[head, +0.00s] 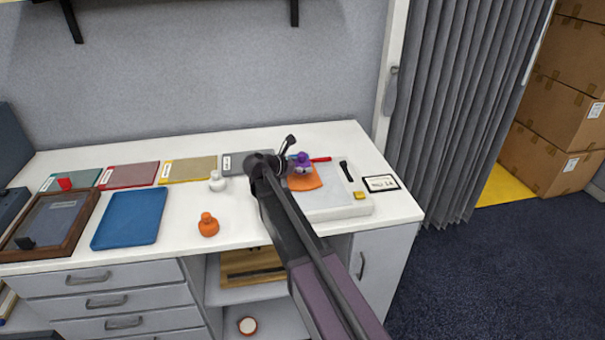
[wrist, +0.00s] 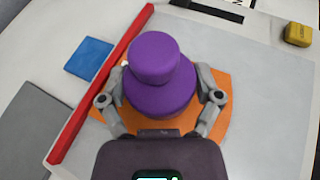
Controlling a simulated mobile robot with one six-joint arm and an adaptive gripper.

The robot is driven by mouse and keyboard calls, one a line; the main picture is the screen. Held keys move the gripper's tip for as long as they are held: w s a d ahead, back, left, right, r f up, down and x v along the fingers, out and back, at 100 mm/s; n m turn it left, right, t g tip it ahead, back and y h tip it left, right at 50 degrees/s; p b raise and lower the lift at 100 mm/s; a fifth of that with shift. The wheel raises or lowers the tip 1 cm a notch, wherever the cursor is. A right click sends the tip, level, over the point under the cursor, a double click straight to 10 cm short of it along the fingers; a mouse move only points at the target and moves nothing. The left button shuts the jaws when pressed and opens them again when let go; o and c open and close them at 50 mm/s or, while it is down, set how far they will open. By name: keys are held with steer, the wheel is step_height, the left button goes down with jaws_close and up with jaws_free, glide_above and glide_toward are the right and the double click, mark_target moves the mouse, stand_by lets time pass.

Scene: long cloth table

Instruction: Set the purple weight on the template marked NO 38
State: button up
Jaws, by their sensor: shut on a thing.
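The purple weight (head: 302,160) is a round, stepped piece with a smaller knob on top. In the wrist view the purple weight (wrist: 155,85) stands between both fingers of my gripper (wrist: 160,104), which is shut on it. It is over an orange template (wrist: 215,105) on a pale board; whether it touches the template I cannot tell. In the head view the orange template (head: 305,181) shows beside my arm. Other flat templates lie along the back: green (head: 80,179), red (head: 130,175), yellow (head: 190,169) and grey (head: 234,165). Their small labels are too small to read.
The pale board (head: 335,204) carries a red bar (wrist: 100,85), a black tool (head: 346,171) and a yellow block (head: 359,195). A framed card (head: 381,183) lies right of it. White (head: 217,181) and orange (head: 208,225) weights and a blue tray (head: 129,219) stand left.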

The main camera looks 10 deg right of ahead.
steer(key=shift+f+b, duration=0.7)
steer(key=shift+f, duration=0.3)
steer(key=o, duration=1.1)
steer(key=shift+f, duration=0.1)
steer(key=shift+s+a+r, duration=0.25)
steer(key=shift+a+r, duration=0.05)
steer(key=shift+r, duration=0.05)
steer(key=p+v, duration=0.4)
steer(key=v, duration=0.5)
steer(key=shift+s+a+r, duration=0.1)
steer(key=shift+a+r, duration=0.05)
steer(key=shift+a, duration=0.1)
steer(key=shift+p+v, duration=0.3)
steer(key=shift+v, duration=0.45)
